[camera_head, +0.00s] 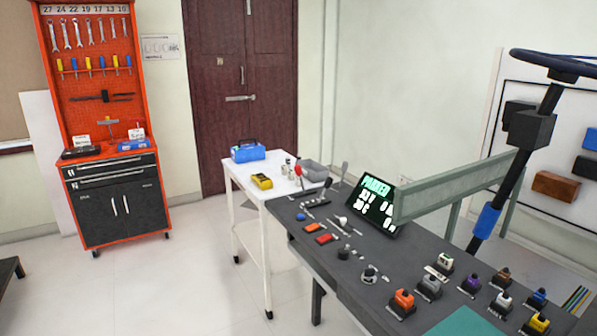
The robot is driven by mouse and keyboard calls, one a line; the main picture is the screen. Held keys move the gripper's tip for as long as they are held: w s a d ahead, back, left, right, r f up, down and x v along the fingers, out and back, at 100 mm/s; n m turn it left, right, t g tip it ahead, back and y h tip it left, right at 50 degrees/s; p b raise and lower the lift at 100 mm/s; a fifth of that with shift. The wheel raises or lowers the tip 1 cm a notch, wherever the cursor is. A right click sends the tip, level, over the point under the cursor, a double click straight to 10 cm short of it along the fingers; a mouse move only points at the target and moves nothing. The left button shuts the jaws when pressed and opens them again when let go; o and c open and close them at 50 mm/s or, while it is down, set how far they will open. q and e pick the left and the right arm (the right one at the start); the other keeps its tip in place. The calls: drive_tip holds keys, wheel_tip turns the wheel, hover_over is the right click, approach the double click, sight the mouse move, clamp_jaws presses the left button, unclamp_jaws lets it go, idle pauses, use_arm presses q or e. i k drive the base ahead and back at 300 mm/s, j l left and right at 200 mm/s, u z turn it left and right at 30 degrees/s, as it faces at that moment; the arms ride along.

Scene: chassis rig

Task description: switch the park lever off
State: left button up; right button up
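A dark grey bench (372,262) carries several controls. At its far left end stand a lever with a red top (298,170), a lever with a dark handle (326,185) and a thin lever with a grey knob (344,169). I cannot tell which one is the park lever, and no label on them is readable. Neither of my grippers is in view.
A steering column (513,170) and a grey-green beam (455,188) rise over the bench's right side. Several coloured knobs, such as an orange one (403,300), stand at the near right. A white table (235,183) and an orange tool cabinet (112,200) stand left. Floor between them is clear.

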sight(297, 170)
drive_tip(key=i+j, duration=0.25)
drive_tip(key=j, duration=0.2)
drive_tip(key=i+j, duration=0.2)
drive_tip(key=j, duration=0.2)
drive_tip(key=i+j, duration=0.25)
drive_tip(key=j, duration=0.2)
drive_tip(key=i+j+u, duration=0.1)
drive_tip(key=j, duration=0.3)
drive_tip(key=i+j, duration=0.6)
drive_tip(key=j, duration=0.2)
